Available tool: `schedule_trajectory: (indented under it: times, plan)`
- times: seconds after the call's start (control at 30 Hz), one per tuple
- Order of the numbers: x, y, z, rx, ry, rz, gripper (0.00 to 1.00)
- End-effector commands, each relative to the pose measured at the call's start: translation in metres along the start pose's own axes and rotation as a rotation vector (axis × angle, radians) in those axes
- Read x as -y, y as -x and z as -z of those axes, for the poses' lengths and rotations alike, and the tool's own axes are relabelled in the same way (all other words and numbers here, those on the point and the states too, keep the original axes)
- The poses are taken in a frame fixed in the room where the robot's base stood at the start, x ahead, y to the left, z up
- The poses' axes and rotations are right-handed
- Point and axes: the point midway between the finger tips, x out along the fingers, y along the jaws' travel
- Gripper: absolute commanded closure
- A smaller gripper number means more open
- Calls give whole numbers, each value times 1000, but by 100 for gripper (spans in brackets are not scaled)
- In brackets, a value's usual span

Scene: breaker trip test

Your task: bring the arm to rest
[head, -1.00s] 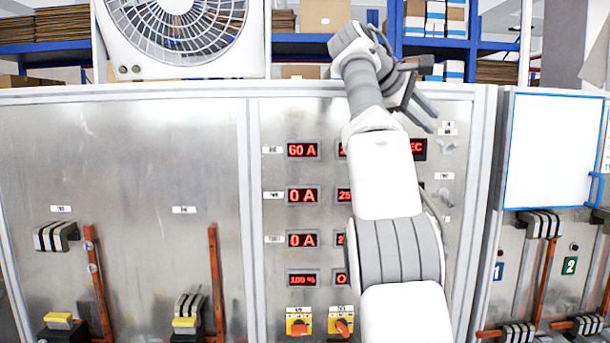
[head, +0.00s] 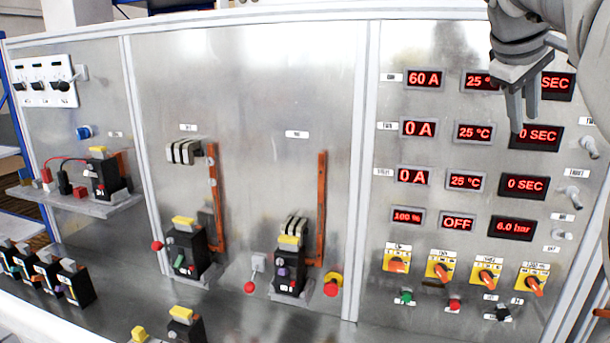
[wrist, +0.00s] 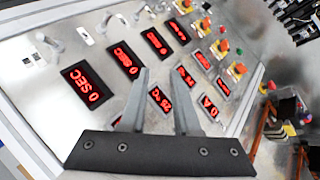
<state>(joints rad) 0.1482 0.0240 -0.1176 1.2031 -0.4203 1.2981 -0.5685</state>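My gripper (head: 522,112) hangs at the upper right of the head view, with its fingers pointing down in front of the display columns of the metal panel (head: 455,55). In the wrist view, its two fingers (wrist: 162,80) stand apart with nothing between them. Behind them are red displays reading SEC, °C and A. The gap between the fingertips and the panel cannot be judged exactly. My arm fills the top right corner of the head view and hides part of the upper right display.
Orange rotary switches (head: 437,271) sit low on the panel, with small coloured buttons below. Black breakers (head: 290,265) stand on small shelves at the middle and left. Wall knobs (head: 572,195) stick out at the right. A shelf (head: 85,204) juts out at the left.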

Motion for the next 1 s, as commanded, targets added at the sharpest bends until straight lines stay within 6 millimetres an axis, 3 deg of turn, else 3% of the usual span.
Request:
schedule_trajectory:
  times: [0.47, 1.0]
  plan:
    - [162, -3, -60, -113, -154, 253, 69]
    - [350, -28, -167, -109, -362, 504, 69]
